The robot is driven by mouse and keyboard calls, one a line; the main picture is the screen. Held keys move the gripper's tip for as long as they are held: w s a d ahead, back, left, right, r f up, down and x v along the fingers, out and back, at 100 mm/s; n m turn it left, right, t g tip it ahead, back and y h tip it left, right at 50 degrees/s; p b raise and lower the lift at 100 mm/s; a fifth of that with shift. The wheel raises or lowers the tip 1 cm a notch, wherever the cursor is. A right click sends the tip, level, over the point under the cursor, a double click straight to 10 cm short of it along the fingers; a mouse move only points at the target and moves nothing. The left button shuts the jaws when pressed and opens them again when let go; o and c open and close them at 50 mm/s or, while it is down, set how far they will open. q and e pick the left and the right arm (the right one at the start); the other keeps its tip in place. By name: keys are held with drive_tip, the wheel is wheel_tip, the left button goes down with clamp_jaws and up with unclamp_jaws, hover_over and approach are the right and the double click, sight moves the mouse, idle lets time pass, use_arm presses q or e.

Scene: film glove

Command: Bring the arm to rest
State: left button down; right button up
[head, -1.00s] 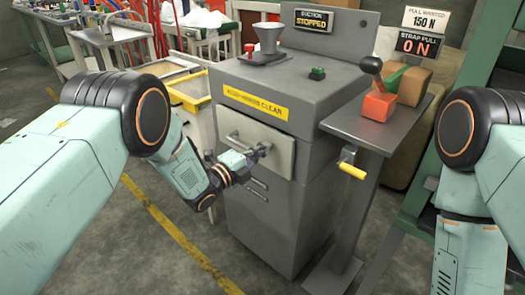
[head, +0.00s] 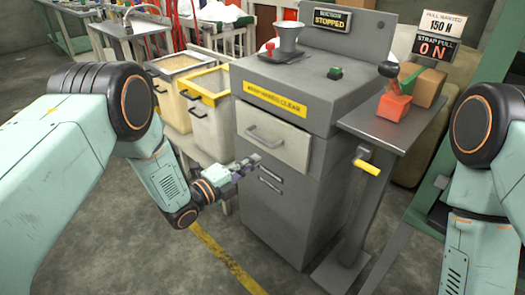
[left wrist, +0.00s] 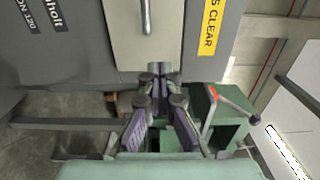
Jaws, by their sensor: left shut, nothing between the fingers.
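My left gripper (head: 250,163) is shut and empty. In the head view it shows in front of the grey machine (head: 290,215), at the lower edge of the pale drawer (head: 274,142). I see no contact with the drawer. In the left wrist view the closed purple-padded fingers (left wrist: 158,70) point at the machine, with the drawer front (left wrist: 155,25) beyond them. My left arm (head: 65,150) comes in from the left, bent at the elbow. My right arm (head: 480,190) hangs down at the right, and its gripper is out of view.
Two pale bins (head: 210,115) stand left of the machine. The floor (head: 190,270) in front is clear, with a yellow line.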

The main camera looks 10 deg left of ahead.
use_arm(q)
drive_tip(key=s+a+f+n+g+y+p, duration=0.1)
drive_tip(key=s+a+f+n+g+y, duration=0.25)
drive_tip(key=s+f+n, duration=0.5)
drive_tip(key=s+a+f+n+g+y, duration=0.3)
drive_tip(key=s+a+f+n+y, duration=0.15)
drive_tip(key=s+f+n, duration=0.35)
drive_tip(key=s+a+r+n+g+y+p, duration=0.1)
drive_tip(key=s+n+g, duration=0.3)
drive_tip(key=s, duration=0.9)
drive_tip(key=s+a+r+n+g+y+p, duration=0.2)
drive_tip(key=s+n, duration=0.3)
drive_tip(key=s, duration=0.9)
drive_tip(key=shift+s+a+r+g, duration=0.15)
drive_tip(key=shift+a+r+g, duration=0.2)
drive_tip(key=shift+a+g, duration=0.5)
